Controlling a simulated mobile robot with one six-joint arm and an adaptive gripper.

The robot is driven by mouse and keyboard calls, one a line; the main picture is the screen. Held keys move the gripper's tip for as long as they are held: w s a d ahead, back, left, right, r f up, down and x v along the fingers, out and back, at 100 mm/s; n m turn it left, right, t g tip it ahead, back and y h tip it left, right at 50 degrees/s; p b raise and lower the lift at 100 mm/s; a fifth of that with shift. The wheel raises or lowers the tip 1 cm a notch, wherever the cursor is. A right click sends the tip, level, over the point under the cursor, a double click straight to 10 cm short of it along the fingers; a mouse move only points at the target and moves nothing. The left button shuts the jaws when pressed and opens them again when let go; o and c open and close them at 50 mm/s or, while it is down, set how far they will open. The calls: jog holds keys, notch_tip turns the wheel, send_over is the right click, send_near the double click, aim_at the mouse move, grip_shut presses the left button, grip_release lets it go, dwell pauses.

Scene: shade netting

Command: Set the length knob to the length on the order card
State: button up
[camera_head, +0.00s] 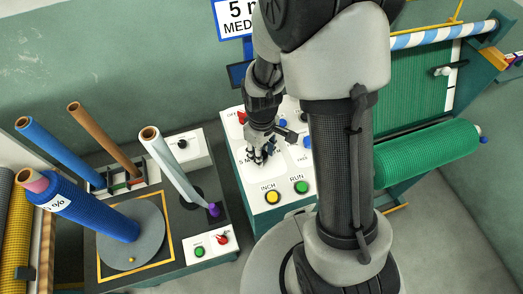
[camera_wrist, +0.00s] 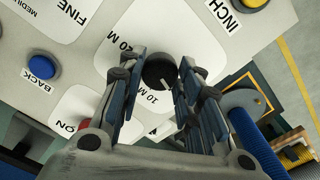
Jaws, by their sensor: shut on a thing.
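The order card (camera_head: 236,14) is a white, blue-edged sign at the top of the head view. It reads "5 m" and "MED...", partly cut off by the frame and my arm. The length knob (camera_wrist: 160,70) is black and round, on a white control panel. Labels "20 M" and "10 M" show beside it in the wrist view. My gripper (camera_head: 259,157) is at the panel with its fingers on both sides of the knob, shut on it. In the head view the gripper hides the knob. I cannot tell clearly which mark it points to.
The panel carries a yellow INCH button (camera_head: 272,197), a green RUN button (camera_head: 301,187) and a blue BACK button (camera_wrist: 42,66). A bench with upright rolls (camera_head: 90,210) stands left. A green net roll (camera_head: 425,153) lies right.

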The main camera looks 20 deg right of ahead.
jog(key=o, duration=1)
jog(key=shift+o, duration=0.2)
notch_tip(320, 180, up, 12)
jog(key=shift+r, duration=0.1)
dwell(0.3)
